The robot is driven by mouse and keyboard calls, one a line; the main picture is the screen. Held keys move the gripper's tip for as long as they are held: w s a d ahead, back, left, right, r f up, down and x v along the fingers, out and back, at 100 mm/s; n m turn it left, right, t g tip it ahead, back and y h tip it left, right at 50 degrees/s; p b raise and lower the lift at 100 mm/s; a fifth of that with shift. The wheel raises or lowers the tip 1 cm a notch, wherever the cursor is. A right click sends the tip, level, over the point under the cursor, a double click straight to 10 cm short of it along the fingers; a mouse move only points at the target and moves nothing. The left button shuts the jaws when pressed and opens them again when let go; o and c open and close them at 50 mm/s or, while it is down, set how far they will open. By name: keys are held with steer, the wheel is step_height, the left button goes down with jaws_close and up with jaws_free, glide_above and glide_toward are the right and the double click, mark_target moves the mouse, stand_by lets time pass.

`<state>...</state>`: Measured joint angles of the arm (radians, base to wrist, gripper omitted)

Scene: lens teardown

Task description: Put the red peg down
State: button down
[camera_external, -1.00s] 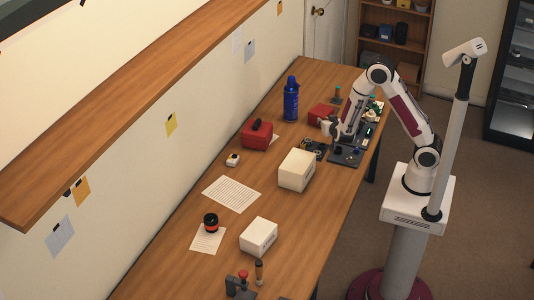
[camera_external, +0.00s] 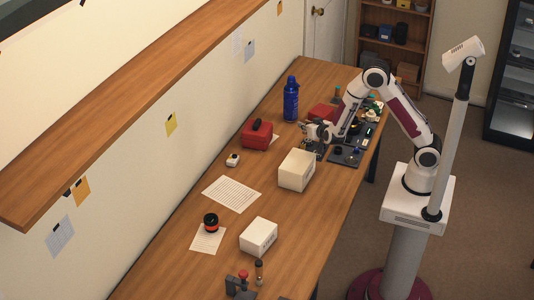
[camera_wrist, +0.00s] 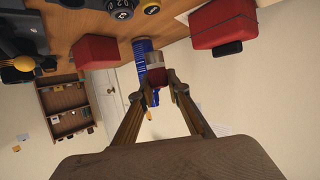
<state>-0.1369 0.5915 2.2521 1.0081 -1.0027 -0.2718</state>
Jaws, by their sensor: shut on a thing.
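In the wrist view my gripper (camera_wrist: 165,85) is shut on the red peg (camera_wrist: 158,76), a short dark red piece with a greyish end. The peg is between the fingertips, in front of the blue bottle (camera_wrist: 143,50). In the external view my gripper (camera_external: 309,131) is low over the far part of the bench, between the red box with a black handle (camera_external: 257,136) and the dark tray (camera_external: 346,157). The peg is too small to make out there, and I cannot tell whether it touches anything below.
The blue bottle (camera_external: 291,100) and another red box (camera_external: 321,112) stand behind my gripper. A cream box (camera_external: 297,170) is close in front. Dark round parts (camera_wrist: 122,8) show at the top of the wrist view. The wooden bench (camera_external: 190,262) has free room at front left.

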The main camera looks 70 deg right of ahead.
steer(key=w+a+n+t+y, duration=0.2)
steer(key=w+a+n+y, duration=0.2)
steer(key=w+a, duration=0.55)
steer(key=w+a+n+t+y, duration=0.2)
steer(key=w+a+n+y, duration=0.25)
steer(key=a, duration=0.95)
steer(key=w+a+n+g+y, duration=0.2)
steer(key=a+n+y, duration=0.5)
steer(key=a, duration=2)
steer(key=shift+w+a+g+y, duration=0.15)
steer(key=shift+a+g+y, duration=0.3)
steer(key=shift+y, duration=0.4)
steer(key=shift+d+f, duration=0.1)
steer(key=shift+f, duration=2.95)
steer(key=shift+f, duration=0.15)
steer(key=shift+f, duration=1.75)
steer(key=shift+f, duration=0.15)
